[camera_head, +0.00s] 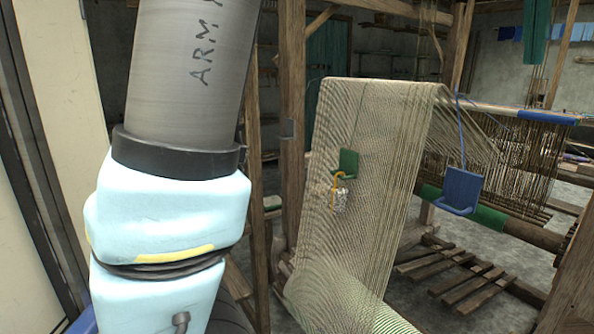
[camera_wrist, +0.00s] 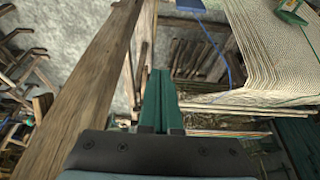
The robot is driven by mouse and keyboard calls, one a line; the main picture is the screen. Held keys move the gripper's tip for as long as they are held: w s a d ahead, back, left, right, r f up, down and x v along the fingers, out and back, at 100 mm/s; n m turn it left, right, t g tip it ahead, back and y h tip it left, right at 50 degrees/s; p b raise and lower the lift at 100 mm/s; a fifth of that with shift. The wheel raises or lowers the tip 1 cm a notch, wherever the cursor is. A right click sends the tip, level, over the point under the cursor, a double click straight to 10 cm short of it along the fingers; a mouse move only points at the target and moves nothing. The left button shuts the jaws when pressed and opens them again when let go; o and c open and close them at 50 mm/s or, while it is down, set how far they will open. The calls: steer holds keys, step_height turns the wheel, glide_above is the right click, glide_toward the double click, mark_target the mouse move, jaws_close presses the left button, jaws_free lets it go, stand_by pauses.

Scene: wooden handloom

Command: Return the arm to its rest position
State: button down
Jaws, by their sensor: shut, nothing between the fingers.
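In the wrist view my gripper (camera_wrist: 160,80) shows as two long green strips side by side, closed together, with nothing visible between them. They reach out from a dark mount along the bottom edge. A wooden beam of the loom (camera_wrist: 90,85) passes just left of the gripper, and the pale woven sheet (camera_wrist: 272,50) lies to its right. I cannot tell the exact gaps. In the head view my arm fills the left side, upright. Its lower end and gripper are out of that view.
In the head view the pale warp sheet (camera_head: 365,150) hangs right of my arm, with a green holder (camera_head: 348,161) and a blue holder (camera_head: 461,187) nearby. A wooden post (camera_head: 292,110) stands close beside my arm. Wooden slats (camera_head: 455,275) lie near the floor.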

steer(key=w+a+f+n+y, duration=0.1)
steer(key=w+a+f+n, duration=0.1)
steer(key=w+a+f, duration=0.35)
steer(key=w+a+f+n, duration=0.2)
steer(key=w+a+f, duration=0.1)
steer(key=a+f, duration=0.6)
steer(key=w+a+f+n+y, duration=0.1)
steer(key=w+a+f, duration=0.4)
steer(key=a+f, duration=0.2)
steer(key=s+a+f+n, duration=0.2)
steer(key=s+a+f, duration=0.2)
steer(key=a+f, duration=0.3)
steer(key=s+a+f+n+y, duration=0.1)
steer(key=s+a+f+n, duration=0.2)
steer(key=a, duration=1)
step_height(320, 180, down, 6)
steer(key=shift+s+a+r+g, duration=0.2)
steer(key=shift+s+r+g, duration=0.1)
steer(key=shift+s, duration=0.7)
